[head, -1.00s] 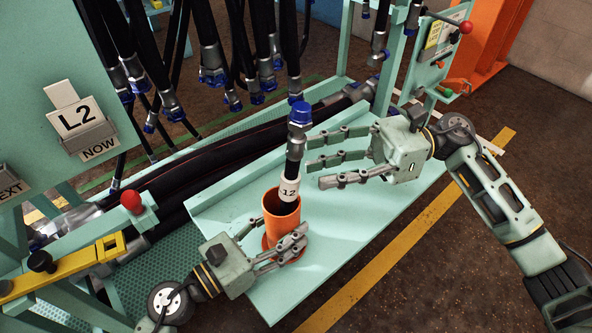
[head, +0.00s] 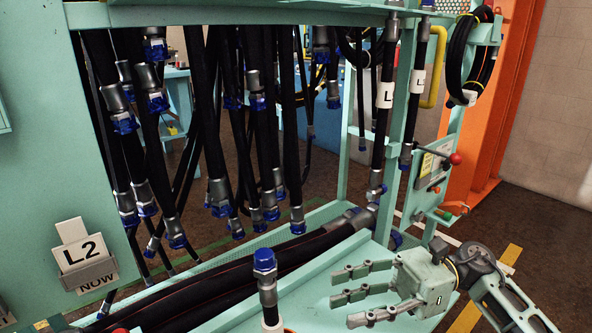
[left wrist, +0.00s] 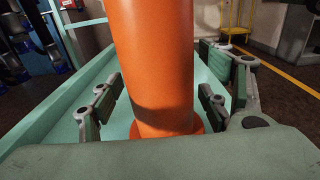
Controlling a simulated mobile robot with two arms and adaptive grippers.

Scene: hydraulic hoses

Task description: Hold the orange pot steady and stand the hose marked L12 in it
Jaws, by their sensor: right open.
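The hose (head: 267,292) stands nearly upright, blue cap on top, at the bottom of the head view. Its white label is almost wholly cut off by the frame edge and unreadable now. The orange pot (left wrist: 155,65) fills the middle of the left wrist view; only a sliver of its rim shows in the head view.
Several capped black hoses (head: 262,130) hang from the rack behind. Thick black hoses (head: 225,285) lie along the bench. A panel with a red knob (head: 455,158) stands behind my right gripper.

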